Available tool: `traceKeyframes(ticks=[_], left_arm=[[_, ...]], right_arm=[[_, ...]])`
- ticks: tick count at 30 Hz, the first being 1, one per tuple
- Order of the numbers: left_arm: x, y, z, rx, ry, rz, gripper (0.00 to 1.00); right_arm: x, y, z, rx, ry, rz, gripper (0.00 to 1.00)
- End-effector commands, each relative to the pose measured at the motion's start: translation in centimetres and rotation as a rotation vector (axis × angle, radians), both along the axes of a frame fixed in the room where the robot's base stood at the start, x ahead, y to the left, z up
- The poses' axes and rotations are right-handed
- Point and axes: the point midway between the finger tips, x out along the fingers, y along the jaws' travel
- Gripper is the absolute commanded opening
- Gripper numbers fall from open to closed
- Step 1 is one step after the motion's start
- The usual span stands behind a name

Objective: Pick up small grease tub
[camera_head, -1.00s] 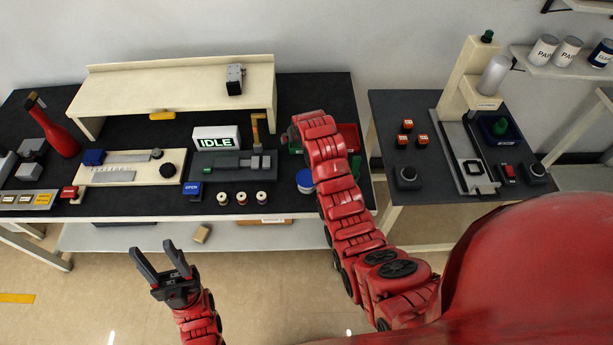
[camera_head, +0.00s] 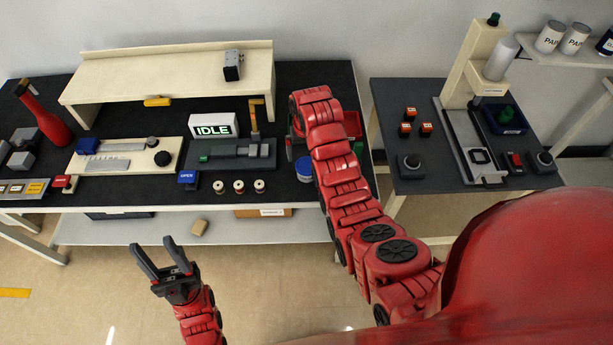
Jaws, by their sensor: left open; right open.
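A small round tub (camera_head: 303,167) with a blue top and pale side, apparently the grease tub, sits on the dark bench near its front right edge. My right arm covers part of it. My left gripper (camera_head: 162,261) is open and empty, in front of the bench and well away from the tub.
A red bin (camera_head: 352,124) and green items are partly hidden behind my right arm. Several small spools (camera_head: 239,187) stand left of the tub, below the IDLE display (camera_head: 213,126). A cream shelf (camera_head: 170,70) spans the bench's back. A second table (camera_head: 425,180) stands right, across a gap.

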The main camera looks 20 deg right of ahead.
Motion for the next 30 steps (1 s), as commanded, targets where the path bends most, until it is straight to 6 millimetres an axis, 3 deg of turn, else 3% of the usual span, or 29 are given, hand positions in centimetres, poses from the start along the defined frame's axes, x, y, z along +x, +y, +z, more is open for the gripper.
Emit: traceKeyframes(ticks=[2,10,16,24,26,30], left_arm=[[0.0,0.0,-0.5,0.0,0.0,0.0,0.5],[0.0,0.0,-0.6,0.0,0.0,0.0,0.5],[0.0,0.0,-1.4,0.0,-0.001,0.0,0.5],[0.0,0.0,-1.5,0.0,0.0,0.0,0.5],[0.0,0.0,-1.5,0.0,0.0,0.0,0.5],[0.0,0.0,-1.5,0.0,0.0,0.0,0.5]], right_arm=[[0.0,0.0,-1.9,0.0,0.008,0.0,1.0],[0.0,-0.2,-4.0,-0.001,0.004,0.0,1.0],[-0.3,-0.4,-7.5,0.0,0.005,0.0,1.0],[0.0,-0.5,-8.1,0.0,-0.001,0.0,1.0],[0.0,-0.5,-8.1,0.0,-0.001,0.0,0.93],[0.0,-0.5,-8.1,0.0,-0.001,0.0,0.68]])
